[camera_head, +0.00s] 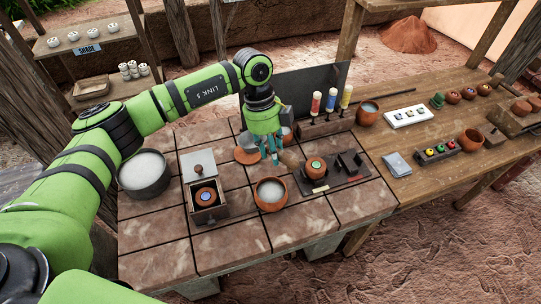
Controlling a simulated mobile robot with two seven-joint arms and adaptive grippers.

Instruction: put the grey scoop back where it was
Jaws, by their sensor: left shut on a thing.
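My left gripper (270,158) hangs low over the tiled bench, fingers pointing down. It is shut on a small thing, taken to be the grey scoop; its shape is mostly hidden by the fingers. A tan rounded piece (291,158) shows just right of the fingertips; I cannot tell if they touch. A flat orange-brown disc (247,155) lies just left of them. A clay bowl of white material (270,194) stands in front of the gripper. A dark pot of white material (145,172) stands at the bench's left. My right gripper is not in view.
A box with an open lid (207,205) stands left of the clay bowl. A dark tray (338,175) with a small pot is at the right. A rack of coloured bottles (326,126) and a dark upright panel (305,90) stand behind. The front tiles are clear.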

